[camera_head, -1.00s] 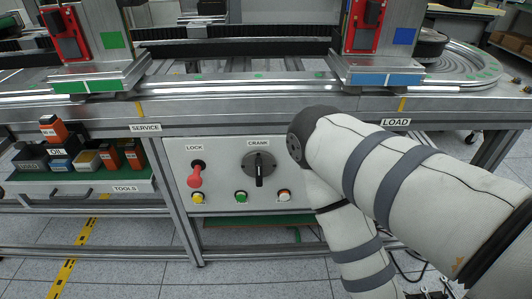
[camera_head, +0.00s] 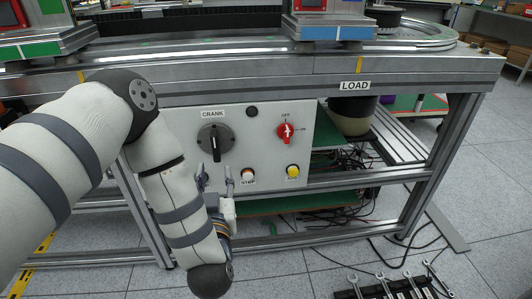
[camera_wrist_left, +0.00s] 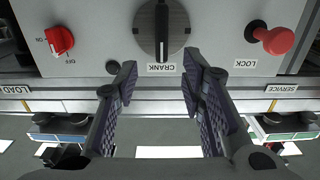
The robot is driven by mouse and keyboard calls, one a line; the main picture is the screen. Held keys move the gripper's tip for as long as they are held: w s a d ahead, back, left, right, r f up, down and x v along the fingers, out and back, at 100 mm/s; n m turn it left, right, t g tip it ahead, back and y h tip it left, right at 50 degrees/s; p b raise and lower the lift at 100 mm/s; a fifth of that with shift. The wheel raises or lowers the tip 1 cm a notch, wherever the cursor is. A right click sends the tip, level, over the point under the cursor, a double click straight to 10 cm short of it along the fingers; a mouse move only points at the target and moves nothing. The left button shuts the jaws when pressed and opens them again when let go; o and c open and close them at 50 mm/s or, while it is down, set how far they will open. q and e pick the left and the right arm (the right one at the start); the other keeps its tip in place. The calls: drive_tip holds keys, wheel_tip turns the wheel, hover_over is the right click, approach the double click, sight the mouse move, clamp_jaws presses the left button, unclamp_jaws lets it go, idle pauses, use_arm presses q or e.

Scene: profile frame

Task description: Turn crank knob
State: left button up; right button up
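The crank knob (camera_head: 215,143) is a black handle on a grey round plate under the CRANK label on the white panel. Its handle stands about upright. My left gripper (camera_head: 215,173) is just below it in the head view, pointing up toward the panel. In the left wrist view, which shows the panel upside down, the knob (camera_wrist_left: 162,30) is ahead of my left gripper (camera_wrist_left: 160,70), about centred between its fingers. The fingers are open with nothing between them, and their tips look short of the knob. My right gripper is out of view.
A red OFF/ON switch (camera_head: 285,131), a STOP button (camera_head: 248,176) and a yellow button (camera_head: 292,172) sit on the panel close by. A red LOCK knob (camera_wrist_left: 274,38) shows in the wrist view. The bench rail (camera_head: 390,70) runs above.

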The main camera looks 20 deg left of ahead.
sight(215, 147)
use_arm(q)
drive_tip(key=b+x, duration=0.1)
drive_tip(key=x, duration=1.1)
drive_tip(key=shift+a+r, duration=0.1)
drive_tip(key=shift+a, duration=0.1)
drive_tip(key=shift+s, duration=0.1)
drive_tip(key=shift+c, duration=0.6)
clamp_jaws()
